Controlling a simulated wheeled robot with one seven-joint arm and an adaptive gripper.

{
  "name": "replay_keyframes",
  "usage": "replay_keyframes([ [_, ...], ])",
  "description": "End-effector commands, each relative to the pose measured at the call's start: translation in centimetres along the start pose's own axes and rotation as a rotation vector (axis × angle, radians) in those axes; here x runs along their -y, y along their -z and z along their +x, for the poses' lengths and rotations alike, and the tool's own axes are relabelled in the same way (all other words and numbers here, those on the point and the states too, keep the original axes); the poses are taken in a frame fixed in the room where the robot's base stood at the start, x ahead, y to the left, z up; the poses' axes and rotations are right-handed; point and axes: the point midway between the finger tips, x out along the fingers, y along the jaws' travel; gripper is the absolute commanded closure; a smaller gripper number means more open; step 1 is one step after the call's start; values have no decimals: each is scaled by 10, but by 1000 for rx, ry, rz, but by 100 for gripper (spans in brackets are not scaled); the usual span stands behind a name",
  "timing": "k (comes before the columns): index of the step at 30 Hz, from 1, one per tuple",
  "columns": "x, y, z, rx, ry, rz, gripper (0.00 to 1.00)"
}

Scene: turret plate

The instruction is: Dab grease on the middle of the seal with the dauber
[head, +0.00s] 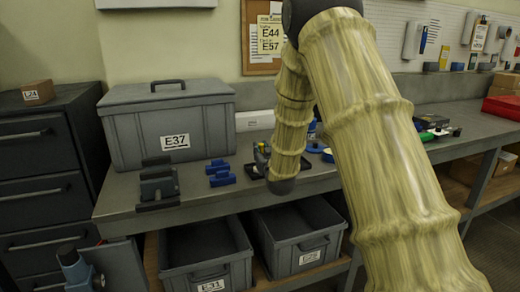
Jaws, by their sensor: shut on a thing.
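My arm comes down in front of the bench, and its dark rounded lower joint hangs over the bench's front edge. My gripper cannot be made out; the arm's end is hidden behind its own links. I cannot pick out the dauber, the grease or the seal for certain. Small dark and blue parts (261,154) show just left of the arm's lower link, too small to name.
A grey lidded box E37 (140,110) stands at the bench's back left. Grey bins (208,262) sit under the bench (118,208). A red case (503,107) lies at far right. Several small items lie right of my arm. Some bench top left of the blue blocks is bare.

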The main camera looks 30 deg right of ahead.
Motion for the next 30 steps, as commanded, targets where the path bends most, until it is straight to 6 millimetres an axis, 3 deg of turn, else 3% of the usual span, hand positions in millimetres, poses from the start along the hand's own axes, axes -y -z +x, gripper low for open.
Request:
replay_keyframes([
  [8, 0, 1, 0, 3, -1, 0, 100],
  [30, 0, 56, 0, 1, 0, 0, 100],
])
